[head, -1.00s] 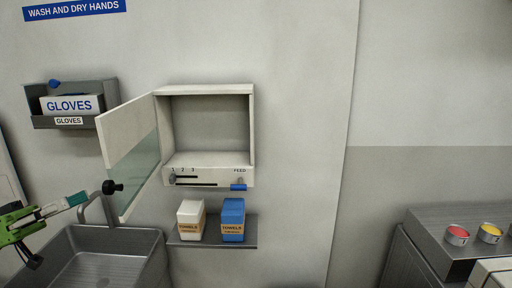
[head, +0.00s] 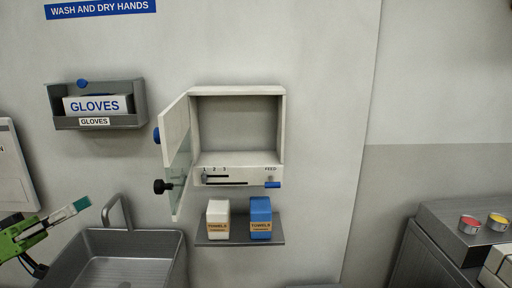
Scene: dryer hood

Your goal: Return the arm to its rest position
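My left gripper (head: 66,212) is green with a pale, teal-tipped finger. It comes in at the lower left, pointing right in front of the wall by the sink, touching nothing I can see. The rest of its fingers are unclear, so I cannot tell if it is open or shut. My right gripper is out of view. The white wall cabinet (head: 236,124) stands open, its interior empty. Its door (head: 178,150) is swung out to the left, with a black knob (head: 161,187) near the lower edge.
A steel sink (head: 120,265) lies below the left arm. A glove box (head: 97,104) hangs on the wall. A shelf (head: 240,241) holds a white carton (head: 218,219) and a blue carton (head: 260,217). At right, a steel counter (head: 440,222) carries red and yellow round items.

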